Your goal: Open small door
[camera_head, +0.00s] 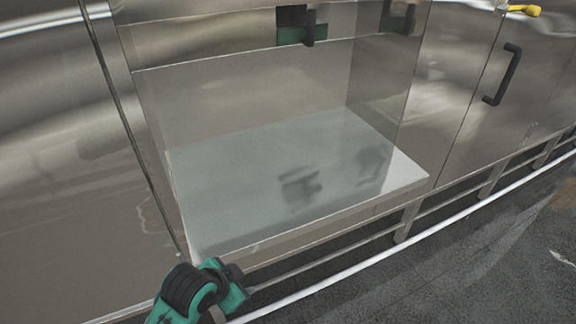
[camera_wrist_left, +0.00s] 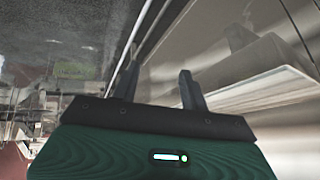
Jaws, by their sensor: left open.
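A shiny steel cabinet has a recess with a pale shelf (camera_head: 300,185). Above the shelf, a black handle (camera_head: 310,27) shows at the recess's upper back, beside a dark green patch. A steel door (camera_head: 470,75) at the right carries a larger black handle (camera_head: 503,75). I cannot tell which of these is the small door; no door is visibly ajar. My left gripper (camera_head: 232,275) is low, in front of the shelf's near left corner, away from both handles. In the left wrist view its two dark fingers (camera_wrist_left: 158,82) are apart with nothing between them. My right gripper is not seen.
A white rail (camera_head: 330,272) and a steel frame with legs (camera_head: 405,220) run along the cabinet's foot. A yellow object (camera_head: 525,10) is at the top right. The steel gives blurred reflections. Dark floor (camera_head: 470,270) is open in front.

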